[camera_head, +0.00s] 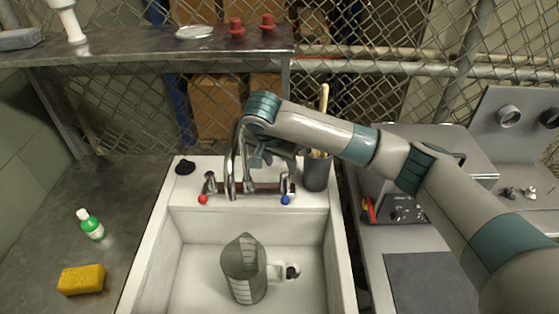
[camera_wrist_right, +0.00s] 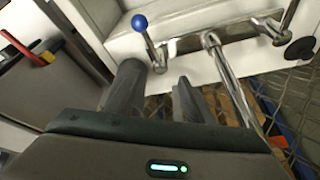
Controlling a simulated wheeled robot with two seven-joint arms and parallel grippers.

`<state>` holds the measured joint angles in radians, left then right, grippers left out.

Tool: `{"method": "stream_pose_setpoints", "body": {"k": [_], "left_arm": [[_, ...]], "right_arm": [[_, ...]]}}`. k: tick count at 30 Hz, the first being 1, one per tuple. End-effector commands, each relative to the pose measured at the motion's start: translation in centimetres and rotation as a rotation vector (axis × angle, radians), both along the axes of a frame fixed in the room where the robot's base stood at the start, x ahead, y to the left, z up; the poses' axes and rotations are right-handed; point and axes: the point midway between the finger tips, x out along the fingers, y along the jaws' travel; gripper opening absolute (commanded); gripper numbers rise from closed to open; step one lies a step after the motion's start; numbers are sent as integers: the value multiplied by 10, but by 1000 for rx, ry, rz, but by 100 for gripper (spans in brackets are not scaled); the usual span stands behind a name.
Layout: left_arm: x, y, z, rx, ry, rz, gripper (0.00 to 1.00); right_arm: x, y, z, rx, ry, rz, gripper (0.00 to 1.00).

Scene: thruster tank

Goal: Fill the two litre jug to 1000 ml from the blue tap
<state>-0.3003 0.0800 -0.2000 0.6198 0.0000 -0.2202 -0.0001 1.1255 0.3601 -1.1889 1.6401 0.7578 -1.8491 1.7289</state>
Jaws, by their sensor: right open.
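The curved chrome spout (camera_head: 231,165) hangs behind and above the jug; no stream shows. The blue tap (camera_head: 285,199) is at the right end of the mixer, and its blue knob also shows in the wrist view (camera_wrist_right: 139,22). My right gripper (camera_head: 268,158) is open, behind the spout and above the mixer, partly hidden by the arm. In the wrist view, the knob is beyond its fingers, apart from them. My left gripper is not in view.
The red tap (camera_head: 202,199) is at the mixer's left end. A dark utensil pot (camera_head: 317,170) stands close right of the gripper.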

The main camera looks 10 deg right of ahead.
Motion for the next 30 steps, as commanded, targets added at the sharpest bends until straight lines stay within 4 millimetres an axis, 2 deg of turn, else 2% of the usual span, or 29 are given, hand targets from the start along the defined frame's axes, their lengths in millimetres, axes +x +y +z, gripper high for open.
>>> {"method": "stream_pose_setpoints", "body": {"k": [8,24,30], "left_arm": [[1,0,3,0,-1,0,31],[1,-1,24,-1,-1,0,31],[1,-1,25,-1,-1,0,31]], "right_arm": [[2,-2,-6,-1,1,-1,48],[21,-15,-60,-2,1,0,48],[24,-16,-69,0,0,1,48]]}}
